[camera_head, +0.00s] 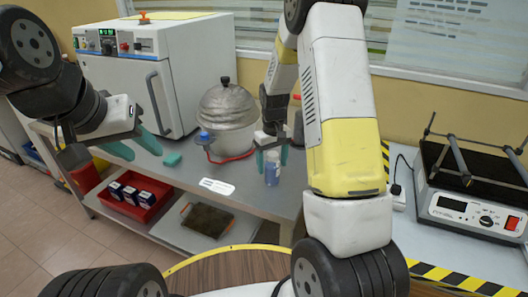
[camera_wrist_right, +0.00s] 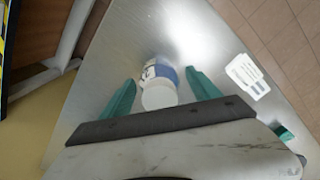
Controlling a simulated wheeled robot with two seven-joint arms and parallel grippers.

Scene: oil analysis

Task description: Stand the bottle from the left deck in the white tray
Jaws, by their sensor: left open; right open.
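A small bottle with a white cap and a blue-and-white label (camera_wrist_right: 161,82) stands on the grey metal deck (camera_wrist_right: 105,60); it also shows in the head view (camera_head: 272,174). My right gripper (camera_head: 271,158) is open with its teal fingers on either side of the bottle. In the right wrist view the fingers (camera_wrist_right: 160,76) are spread, with visible gaps to the bottle. My left gripper (camera_head: 134,146) is open and empty, over the left end of the deck. I cannot make out a white tray in either view.
A metal pot (camera_head: 228,112) and a white oven (camera_head: 145,75) stand on the deck. A white label (camera_head: 217,186) and a small teal block (camera_head: 172,160) lie in front. A red bin (camera_head: 130,205) is on the lower shelf. A heater device (camera_head: 470,205) stands at right.

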